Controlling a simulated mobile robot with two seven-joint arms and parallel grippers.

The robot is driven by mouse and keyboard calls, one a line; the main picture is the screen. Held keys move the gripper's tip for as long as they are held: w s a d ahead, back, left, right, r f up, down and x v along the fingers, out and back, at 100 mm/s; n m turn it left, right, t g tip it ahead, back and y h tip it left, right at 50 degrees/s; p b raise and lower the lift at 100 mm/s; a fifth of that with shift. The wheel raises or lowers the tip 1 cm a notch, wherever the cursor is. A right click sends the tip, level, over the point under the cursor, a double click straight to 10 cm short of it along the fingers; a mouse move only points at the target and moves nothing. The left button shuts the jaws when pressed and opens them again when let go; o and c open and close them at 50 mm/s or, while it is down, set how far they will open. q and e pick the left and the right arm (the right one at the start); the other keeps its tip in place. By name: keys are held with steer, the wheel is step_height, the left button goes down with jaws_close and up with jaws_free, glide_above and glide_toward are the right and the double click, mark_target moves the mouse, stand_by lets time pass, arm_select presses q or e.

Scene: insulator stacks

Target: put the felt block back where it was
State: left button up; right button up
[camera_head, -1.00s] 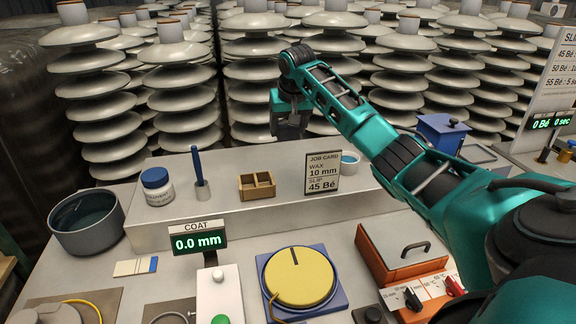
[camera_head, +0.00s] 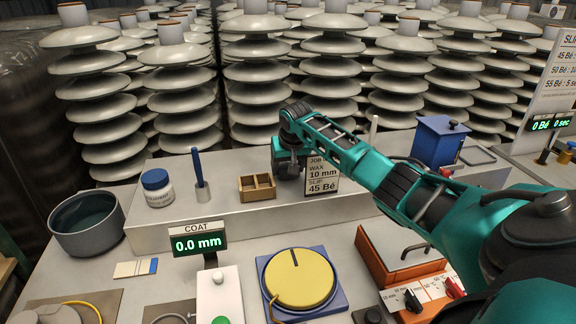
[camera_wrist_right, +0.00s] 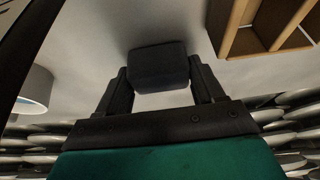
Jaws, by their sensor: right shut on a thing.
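The felt block (camera_wrist_right: 158,67) is a dark grey block with rounded edges. In the right wrist view it sits between the two fingers of my right gripper (camera_wrist_right: 160,85), which is shut on it. In the head view my right gripper (camera_head: 290,168) is low over the raised grey shelf, just right of the small wooden box and beside the job card. The block is hard to make out there. The wrist view shows pale shelf surface beyond the block; I cannot tell whether the block touches it. My left gripper is not in view.
A blue-lidded jar (camera_head: 157,187) and a brush holder (camera_head: 202,189) stand further left. The front of the grey shelf (camera_head: 228,214) is clear.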

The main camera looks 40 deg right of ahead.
steer(key=o, duration=0.9)
steer(key=shift+f, duration=0.15)
steer(key=shift+o, duration=0.2)
steer(key=shift+s+a+r, duration=0.1)
steer(key=shift+s+r, duration=0.05)
steer(key=shift+r, duration=0.5)
steer(key=v, duration=1.1)
steer(key=shift+s+a, duration=0.1)
